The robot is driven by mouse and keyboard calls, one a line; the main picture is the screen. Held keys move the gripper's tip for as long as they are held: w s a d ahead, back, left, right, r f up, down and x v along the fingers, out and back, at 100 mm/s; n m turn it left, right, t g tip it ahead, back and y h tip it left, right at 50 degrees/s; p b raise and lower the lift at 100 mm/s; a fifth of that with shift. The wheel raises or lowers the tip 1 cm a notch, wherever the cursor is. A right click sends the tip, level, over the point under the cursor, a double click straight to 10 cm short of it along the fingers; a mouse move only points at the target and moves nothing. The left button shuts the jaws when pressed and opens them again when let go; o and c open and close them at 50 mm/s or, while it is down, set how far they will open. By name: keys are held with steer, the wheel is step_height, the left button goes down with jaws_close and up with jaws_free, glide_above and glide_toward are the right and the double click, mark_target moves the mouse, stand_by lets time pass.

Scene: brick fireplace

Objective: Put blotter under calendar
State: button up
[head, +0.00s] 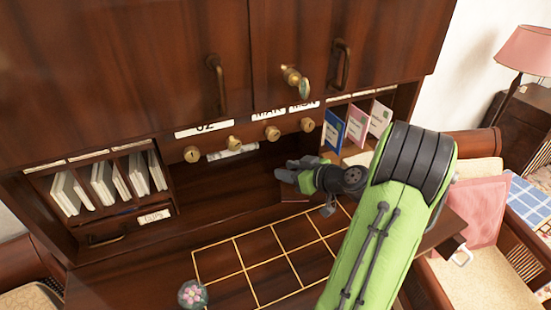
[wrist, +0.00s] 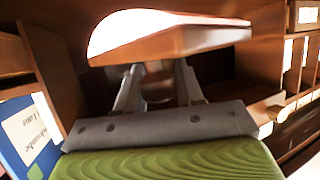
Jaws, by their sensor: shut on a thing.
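The calendar (head: 205,128) is a wooden strip under the upper cupboard in the head view. It has white labels reading "02" and what look like month and day, with several brass knobs below. My gripper (head: 284,173) is in the open bay, below and right of the calendar's middle. In the wrist view my gripper (wrist: 158,85) is shut on the knob of the blotter, a wooden slab (wrist: 190,42) with a white curved face (wrist: 140,28). In the head view the gripper mostly hides the blotter; a reddish edge (head: 295,198) below it seems to be part of it.
Pigeonholes with cards stand left (head: 105,185) and right, where a blue card (head: 333,130) is close to my gripper. The desk top (head: 265,245) with a gold grid is clear in the middle. A flowered round thing (head: 193,294) sits at its front.

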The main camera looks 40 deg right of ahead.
steer(key=w+d, duration=0.1)
steer(key=w, duration=0.1)
steer(key=w+d+p, duration=0.1)
steer(key=w, duration=0.2)
steer(key=w+d, duration=0.1)
steer(key=w, duration=0.1)
steer(key=shift+w+d, duration=0.2)
steer(key=shift+d, duration=0.2)
step_height(320, 180, down, 4)
steer(key=shift+r, duration=0.25)
steer(key=shift+f, duration=0.15)
steer(key=o, duration=1.1)
steer(key=shift+o, duration=0.2)
